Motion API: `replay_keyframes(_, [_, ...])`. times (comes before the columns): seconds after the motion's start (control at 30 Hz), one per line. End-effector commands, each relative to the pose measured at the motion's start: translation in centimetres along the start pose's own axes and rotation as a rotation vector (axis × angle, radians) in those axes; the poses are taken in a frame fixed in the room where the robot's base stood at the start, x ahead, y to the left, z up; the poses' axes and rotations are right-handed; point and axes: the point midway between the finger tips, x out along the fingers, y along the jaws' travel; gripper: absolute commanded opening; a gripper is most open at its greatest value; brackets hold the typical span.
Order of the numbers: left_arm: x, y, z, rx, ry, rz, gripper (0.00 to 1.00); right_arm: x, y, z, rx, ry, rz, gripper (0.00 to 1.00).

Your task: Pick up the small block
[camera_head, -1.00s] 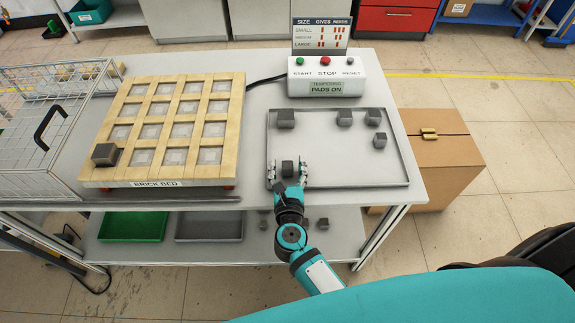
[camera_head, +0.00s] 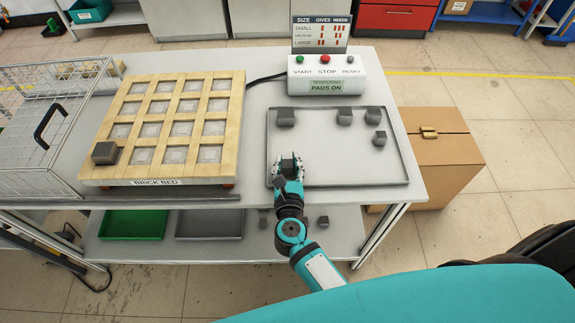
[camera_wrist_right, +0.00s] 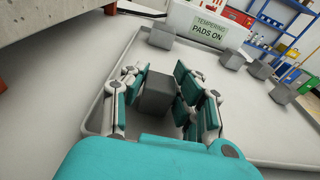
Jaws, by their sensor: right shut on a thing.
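My right gripper (camera_head: 289,168) is over the left front part of the grey tray (camera_head: 350,186). It is shut on a small dark grey block (camera_wrist_right: 158,94), which sits between its fingers in the right wrist view. In the head view the fingers partly hide this block. I cannot tell whether the block is clear of the tray floor. Other grey blocks stand in the tray: one at the back left (camera_head: 286,117), and three at the right, (camera_head: 345,117) being one of them. My left gripper is not in view.
The brick bed (camera_head: 187,84) with a wooden grid stands left of the tray, with one dark block (camera_head: 105,153) on its front left corner. A control box (camera_head: 325,82) stands behind the tray. A wire cage (camera_head: 30,150) is at far left. The tray's middle is clear.

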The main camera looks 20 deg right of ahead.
Motion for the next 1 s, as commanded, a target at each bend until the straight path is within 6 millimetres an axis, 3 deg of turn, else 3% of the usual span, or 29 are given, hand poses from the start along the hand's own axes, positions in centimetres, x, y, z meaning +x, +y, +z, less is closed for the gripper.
replay_keyframes(0.27, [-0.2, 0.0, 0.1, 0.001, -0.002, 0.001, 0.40, -0.1, 0.1, 0.7, 0.003, -0.001, 0.000, 0.00])
replay_keyframes(0.53, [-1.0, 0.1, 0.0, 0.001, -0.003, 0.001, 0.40, -0.7, 0.0, 4.0, 0.005, -0.002, -0.001, 0.00])
replay_keyframes(0.6, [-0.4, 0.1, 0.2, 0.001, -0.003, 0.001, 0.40, -2.3, -0.5, 3.1, 0.001, 0.003, 0.001, 0.00])
replay_keyframes(1.0, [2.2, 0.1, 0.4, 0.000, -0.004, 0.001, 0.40, -12.0, -3.1, 2.4, -0.002, 0.003, 0.000, 0.00])
